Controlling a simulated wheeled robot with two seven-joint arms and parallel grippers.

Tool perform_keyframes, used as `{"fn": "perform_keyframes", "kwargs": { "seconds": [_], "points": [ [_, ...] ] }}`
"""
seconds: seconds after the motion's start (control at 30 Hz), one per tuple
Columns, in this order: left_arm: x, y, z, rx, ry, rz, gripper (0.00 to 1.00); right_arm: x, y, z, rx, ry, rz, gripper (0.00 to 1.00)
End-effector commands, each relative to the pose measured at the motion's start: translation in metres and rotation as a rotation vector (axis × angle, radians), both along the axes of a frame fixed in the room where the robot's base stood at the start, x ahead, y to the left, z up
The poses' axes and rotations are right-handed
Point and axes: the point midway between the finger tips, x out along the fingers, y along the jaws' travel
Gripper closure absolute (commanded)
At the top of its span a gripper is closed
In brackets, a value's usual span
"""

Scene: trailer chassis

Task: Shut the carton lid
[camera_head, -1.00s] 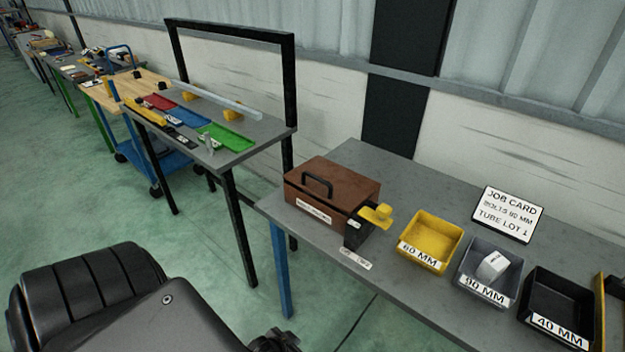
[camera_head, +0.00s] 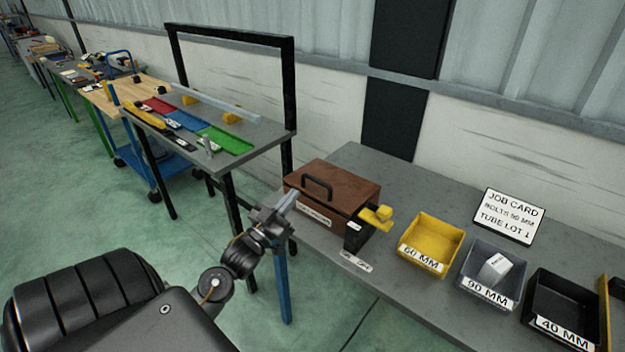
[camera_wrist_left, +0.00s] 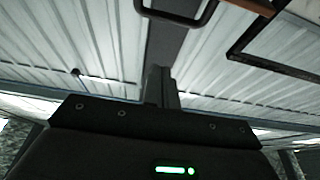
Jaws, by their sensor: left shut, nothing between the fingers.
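A small white carton (camera_head: 495,268) with a printed label sits tilted in the grey 90 MM bin (camera_head: 484,294). It is too small to tell how its lid stands. My left gripper (camera_head: 289,198) is shut and empty, at the left front corner of the brown box (camera_head: 345,190) and well to the left of the carton. In the head view I cannot tell whether it touches the box. Its shut fingers (camera_wrist_left: 160,88) also show in the left wrist view, where the carton is not seen. My right gripper is not in view.
The brown box has a black handle (camera_head: 317,186) on its lid. A yellow-topped black fixture (camera_head: 360,232), a yellow 60 MM bin (camera_head: 431,240), a black 40 MM bin (camera_head: 560,303) and a job card (camera_head: 508,216) share the grey bench (camera_head: 410,185).

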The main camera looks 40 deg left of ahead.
Motion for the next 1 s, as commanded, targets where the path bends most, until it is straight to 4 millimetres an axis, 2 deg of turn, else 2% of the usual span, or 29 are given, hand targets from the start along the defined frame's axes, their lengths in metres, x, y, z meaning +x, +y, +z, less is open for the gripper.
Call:
{"fn": "perform_keyframes", "kwargs": {
  "seconds": [0.2,0.37,0.8,0.83,0.9,1.0],
  "points": [
    [-0.001,0.003,0.010,0.004,-0.041,-0.010,1.00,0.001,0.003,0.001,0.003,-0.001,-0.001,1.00],
    [0.011,0.003,0.017,0.004,-0.042,-0.010,1.00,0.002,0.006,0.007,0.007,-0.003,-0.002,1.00],
    [0.090,0.004,0.054,0.004,-0.039,-0.009,1.00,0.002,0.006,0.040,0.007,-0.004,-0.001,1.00],
    [0.094,0.004,0.054,0.004,-0.038,-0.009,1.00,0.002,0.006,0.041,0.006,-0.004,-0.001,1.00],
    [0.092,0.005,0.036,0.001,-0.032,-0.008,1.00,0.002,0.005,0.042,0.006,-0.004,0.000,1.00],
    [0.092,0.005,0.024,0.003,-0.034,-0.008,1.00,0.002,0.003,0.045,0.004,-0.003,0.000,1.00]
  ]
}}
